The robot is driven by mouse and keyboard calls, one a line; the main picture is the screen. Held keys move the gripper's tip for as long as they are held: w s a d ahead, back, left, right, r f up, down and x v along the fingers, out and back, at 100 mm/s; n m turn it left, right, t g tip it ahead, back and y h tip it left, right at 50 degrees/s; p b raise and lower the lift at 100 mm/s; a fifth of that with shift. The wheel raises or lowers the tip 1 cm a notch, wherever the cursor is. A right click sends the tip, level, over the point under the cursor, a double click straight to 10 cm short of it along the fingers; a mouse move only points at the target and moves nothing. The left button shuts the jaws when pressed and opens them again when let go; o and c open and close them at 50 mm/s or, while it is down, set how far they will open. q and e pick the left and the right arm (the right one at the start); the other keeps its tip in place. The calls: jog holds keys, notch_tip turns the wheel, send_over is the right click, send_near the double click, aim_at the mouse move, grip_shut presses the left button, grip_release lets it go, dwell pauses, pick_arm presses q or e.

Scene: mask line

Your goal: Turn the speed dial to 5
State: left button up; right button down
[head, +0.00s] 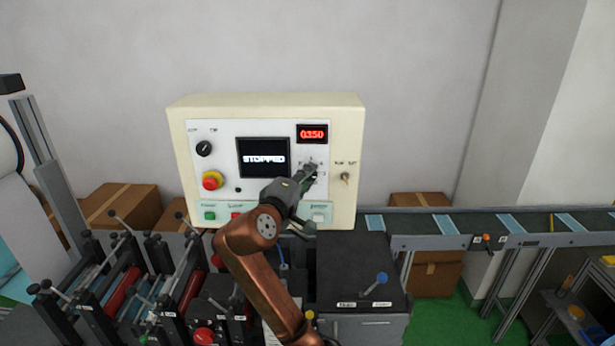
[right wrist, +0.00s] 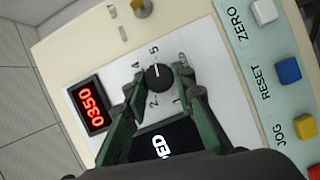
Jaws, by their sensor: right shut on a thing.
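The control box (head: 266,105) stands behind the machine, with a white panel on its front. The black speed dial (right wrist: 158,78) sits among printed numbers in the right wrist view. Its white pointer line appears to face the 5. My right gripper (right wrist: 159,76) has one finger on each side of the dial and is shut on it. In the head view my right gripper (head: 309,172) covers most of the dial. The red display (head: 312,134) reads 0350, and it also shows in the right wrist view (right wrist: 90,105). My left gripper is not in view.
The dark screen (head: 263,158) reads STOPPED. ZERO, RESET (right wrist: 288,70) and JOG buttons lie beside the dial panel. A conveyor (head: 450,226) runs right.

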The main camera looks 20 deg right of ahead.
jog(key=shift+f, duration=0.1)
dwell(0.3)
jog(key=c, duration=1.6)
grip_release()
jog(key=shift+a, duration=0.1)
jog(key=v, duration=1.2)
